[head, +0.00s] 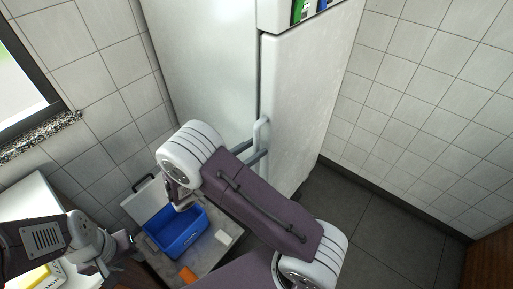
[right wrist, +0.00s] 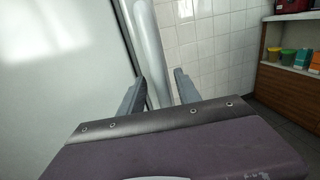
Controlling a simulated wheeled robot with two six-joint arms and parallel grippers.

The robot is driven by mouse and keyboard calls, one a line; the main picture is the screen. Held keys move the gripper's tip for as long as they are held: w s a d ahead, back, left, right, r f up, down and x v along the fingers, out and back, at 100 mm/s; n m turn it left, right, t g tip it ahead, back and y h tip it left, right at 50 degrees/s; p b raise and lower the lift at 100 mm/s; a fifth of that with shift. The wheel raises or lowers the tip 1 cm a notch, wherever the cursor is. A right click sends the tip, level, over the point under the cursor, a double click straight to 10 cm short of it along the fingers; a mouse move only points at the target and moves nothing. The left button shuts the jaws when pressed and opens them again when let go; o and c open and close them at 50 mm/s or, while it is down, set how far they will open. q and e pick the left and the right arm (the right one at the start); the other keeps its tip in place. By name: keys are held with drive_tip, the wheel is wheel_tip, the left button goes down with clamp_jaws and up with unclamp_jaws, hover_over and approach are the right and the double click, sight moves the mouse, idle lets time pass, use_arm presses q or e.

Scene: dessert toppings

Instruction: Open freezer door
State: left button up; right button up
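The white freezer door (head: 305,95) is the lower front panel of a tall white fridge-freezer in the head view, and it looks shut. Its pale bar handle (head: 262,130) is on the door's left edge; it also shows in the right wrist view as an upright bar (right wrist: 147,45). My right gripper (head: 256,150) is at the handle, its two grey fingers apart. In the right wrist view its fingers (right wrist: 158,92) stand on either side of the bar, with a gap visible at the right. My left gripper (head: 128,242) is low at the left, away from the freezer; its fingers are unclear.
A blue bin (head: 178,235) stands on a grey surface below my right arm, with an orange item (head: 188,274) and a white block (head: 223,238) near it. A tiled wall (head: 420,90) and open dark floor (head: 350,215) are right of the freezer.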

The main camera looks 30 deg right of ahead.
drive_tip(key=shift+w+d, duration=0.1)
drive_tip(key=shift+d, duration=0.5)
clamp_jaws()
idle(1.0)
